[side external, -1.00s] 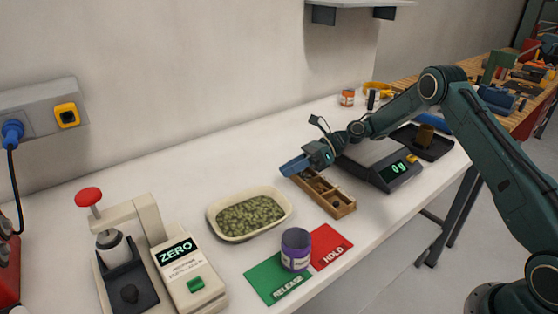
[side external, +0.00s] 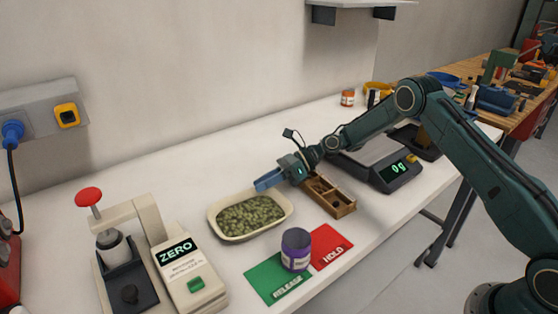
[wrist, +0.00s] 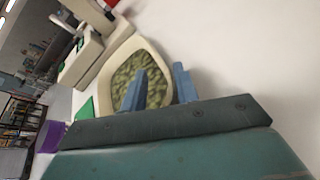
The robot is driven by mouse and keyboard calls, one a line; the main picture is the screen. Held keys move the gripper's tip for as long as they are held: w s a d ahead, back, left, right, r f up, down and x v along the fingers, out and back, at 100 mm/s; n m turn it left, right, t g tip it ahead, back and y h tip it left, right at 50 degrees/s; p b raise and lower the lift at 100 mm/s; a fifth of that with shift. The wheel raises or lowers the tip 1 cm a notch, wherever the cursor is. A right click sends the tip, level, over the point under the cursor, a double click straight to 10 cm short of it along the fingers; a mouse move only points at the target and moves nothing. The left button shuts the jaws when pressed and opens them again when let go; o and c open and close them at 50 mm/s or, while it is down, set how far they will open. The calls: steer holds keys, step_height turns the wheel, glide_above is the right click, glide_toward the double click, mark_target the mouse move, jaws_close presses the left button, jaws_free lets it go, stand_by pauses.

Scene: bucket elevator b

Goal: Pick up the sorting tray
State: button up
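A shallow cream tray (side external: 219,232) filled with green pieces sits on the white bench; it also shows ahead of my fingers in the wrist view (wrist: 150,48). A brown wooden tray with compartments (side external: 346,209) lies to its right, holding small dark items. The frames carry no label saying which is the sorting tray. My gripper (side external: 262,184) is above the bench, beyond the wooden tray's far-left end and near the cream tray's far-right rim. In the wrist view its two blue fingers (wrist: 160,82) are apart with nothing held between them.
A purple jar (side external: 296,250) stands on the green RELEASE card (side external: 268,282), beside the red HOLD card (side external: 332,248). A scale reading 0 g (side external: 395,172) is at right. A press (side external: 120,265) and ZERO device (side external: 188,275) stand at left. Bench behind the cream tray is clear.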

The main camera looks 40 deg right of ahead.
steer(key=shift+x, duration=1.3)
jaws_close()
